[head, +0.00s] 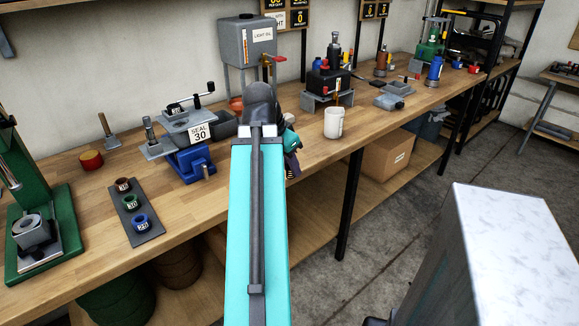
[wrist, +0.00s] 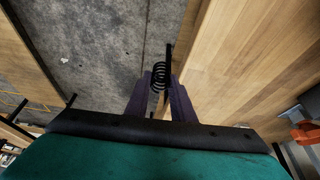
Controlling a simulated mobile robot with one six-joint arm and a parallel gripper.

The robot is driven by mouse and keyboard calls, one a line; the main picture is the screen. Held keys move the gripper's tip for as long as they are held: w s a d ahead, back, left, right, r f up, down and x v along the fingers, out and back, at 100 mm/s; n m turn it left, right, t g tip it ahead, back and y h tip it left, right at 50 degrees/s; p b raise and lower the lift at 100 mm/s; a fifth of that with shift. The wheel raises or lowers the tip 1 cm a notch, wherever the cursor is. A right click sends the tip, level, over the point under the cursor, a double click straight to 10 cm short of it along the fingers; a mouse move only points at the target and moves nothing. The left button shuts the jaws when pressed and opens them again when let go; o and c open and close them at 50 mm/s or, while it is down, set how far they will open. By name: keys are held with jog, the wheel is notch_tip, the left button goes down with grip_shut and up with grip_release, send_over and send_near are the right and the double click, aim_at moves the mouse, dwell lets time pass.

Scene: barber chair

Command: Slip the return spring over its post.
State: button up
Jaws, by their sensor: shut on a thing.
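In the wrist view, my gripper (wrist: 161,98) is shut on a black coil spring (wrist: 160,76). The gripper is over the bench's front edge, with floor on the left and wood on the right. In the head view, my gripper (head: 293,165) shows just right of my arm, which hides part of it; I cannot make out the spring there. I cannot tell which takes the spring.
A white mug (head: 333,122) stands right of my gripper. A dark tray (head: 134,213) with coloured rings lies front left. A cardboard box (head: 388,158) is on the lower shelf.

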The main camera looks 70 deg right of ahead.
notch_tip(320, 180, up, 8)
jog(key=p, duration=0.7)
dwell(0.5)
jog(key=shift+w, duration=0.1)
